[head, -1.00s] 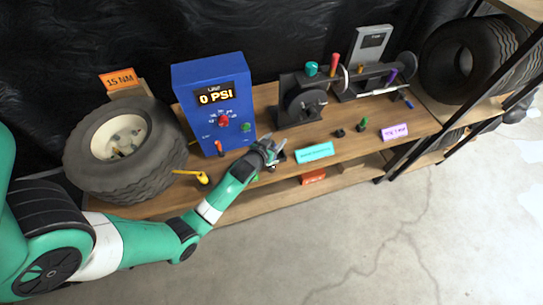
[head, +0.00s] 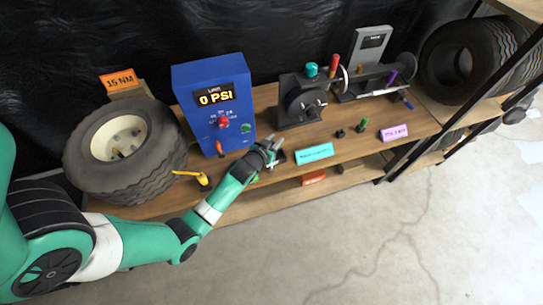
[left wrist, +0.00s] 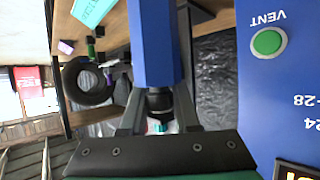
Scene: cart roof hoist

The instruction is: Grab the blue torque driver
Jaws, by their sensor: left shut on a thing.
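My left gripper (head: 272,150) is at the shelf's front edge, just right of the blue pressure box (head: 215,100) in the head view. In the left wrist view, the blue torque driver (left wrist: 156,45) shows as a thick blue faceted body with a black neck (left wrist: 158,100). It lies between the two fingers of my left gripper (left wrist: 160,118), which is shut on it. In the head view the driver is too small and hidden by the gripper to make out. My right gripper is not in view.
A tire (head: 125,150) and a yellow-handled tool (head: 203,180) are on the left. A teal label (head: 314,153), a purple label (head: 394,132) and a dark clamp machine (head: 302,100) are to the right. The box's green VENT button (left wrist: 267,42) is close beside the gripper.

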